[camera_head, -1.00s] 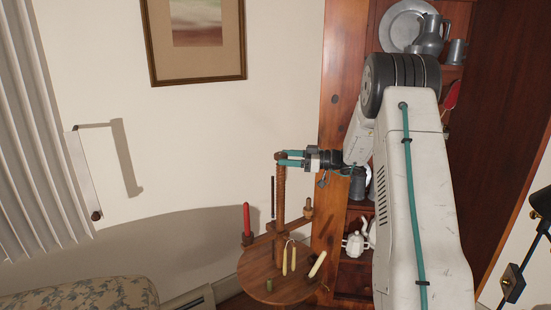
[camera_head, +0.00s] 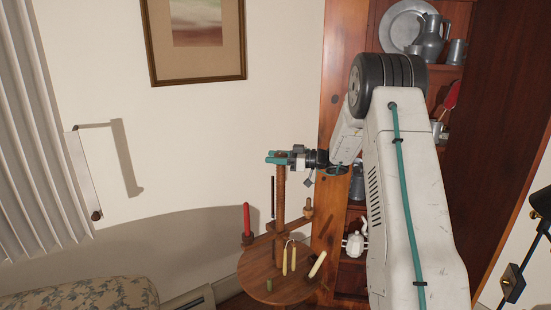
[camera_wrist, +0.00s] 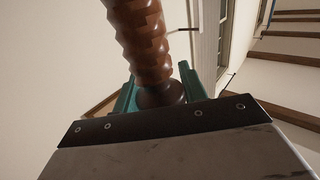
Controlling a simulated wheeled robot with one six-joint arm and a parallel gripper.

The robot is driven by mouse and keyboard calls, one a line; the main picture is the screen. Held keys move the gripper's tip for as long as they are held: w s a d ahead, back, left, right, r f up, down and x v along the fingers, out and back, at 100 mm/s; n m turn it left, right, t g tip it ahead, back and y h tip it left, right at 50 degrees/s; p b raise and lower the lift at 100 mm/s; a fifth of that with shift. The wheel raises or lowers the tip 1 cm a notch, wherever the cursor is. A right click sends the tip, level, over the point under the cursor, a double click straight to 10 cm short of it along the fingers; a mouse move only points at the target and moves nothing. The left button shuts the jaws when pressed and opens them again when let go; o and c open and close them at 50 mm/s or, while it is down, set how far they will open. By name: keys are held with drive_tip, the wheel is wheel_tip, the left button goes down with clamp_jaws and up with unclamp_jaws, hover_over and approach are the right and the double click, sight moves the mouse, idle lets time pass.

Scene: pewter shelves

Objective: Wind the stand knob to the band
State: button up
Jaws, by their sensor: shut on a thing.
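The wooden stand has a threaded post (camera_head: 281,193) rising from a round top (camera_head: 262,281). My gripper (camera_head: 276,158) is at the top of this post, its teal fingers closed around the knob there. In the wrist view the dark, rounded knob (camera_wrist: 160,93) sits between the teal fingers, against the end of the ridged post (camera_wrist: 143,38). My gripper hides most of the knob in the head view. A cross arm (camera_head: 268,237) sits lower on the post. I cannot make out a separate band on the post.
A red candle (camera_head: 246,219) stands at the cross arm's left end. Pale candles (camera_head: 317,265) hang or lean near the round top. A pewter shelf (camera_head: 437,68) is at the right, close to my arm. A patterned sofa (camera_head: 85,294) is at lower left.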

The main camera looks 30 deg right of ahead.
drive_tip(key=shift+m, duration=0.3)
drive_tip(key=m+t+h, duration=0.1)
drive_tip(key=h, duration=0.1)
drive_tip(key=m+t+h, duration=0.2)
drive_tip(key=h, duration=0.1)
drive_tip(key=m+t+h, duration=0.2)
drive_tip(key=shift+w+d, duration=0.2)
drive_tip(key=shift+d, duration=0.05)
drive_tip(key=shift+d+m+t+h, duration=0.2)
drive_tip(key=shift+m+h, duration=0.65)
drive_tip(key=shift+h, duration=0.5)
drive_tip(key=shift+d+m+t+h, duration=0.2)
drive_tip(key=shift+m+h, duration=0.7)
drive_tip(key=shift+h, duration=0.5)
drive_tip(key=shift+d+m+t+h, duration=0.1)
drive_tip(key=shift+m+t+h, duration=0.1)
drive_tip(key=shift+m+h, duration=0.9)
drive_tip(key=shift+h, duration=0.35)
drive_tip(key=o, duration=1)
drive_tip(key=s, duration=0.7)
drive_tip(key=shift+s+a, duration=0.3)
drive_tip(key=shift+a, duration=0.1)
